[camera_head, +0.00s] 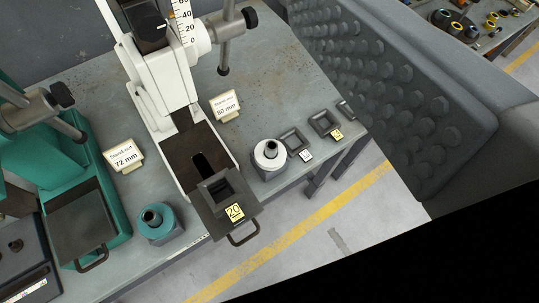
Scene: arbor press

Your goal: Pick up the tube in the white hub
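The white hub (264,163) stands on a dark square base near the front edge of the grey bench. The grey tube (270,149) stands up in its centre, with its dark opening facing up. A large grey studded pad (375,95), seemingly one jaw of my gripper, fills the upper right. Its studded face is bare and touches nothing. It is apart from the hub, to the right of it and nearer the camera. The other jaw cannot be made out, and black covers the lower right.
A white press (165,85) stands left of the hub, with a black block tagged 20 (225,200) at its front. A teal press (85,190) and teal hub (160,224) are further left. Small black trays (325,122) sit right of the hub. Small signs (225,106) stand behind.

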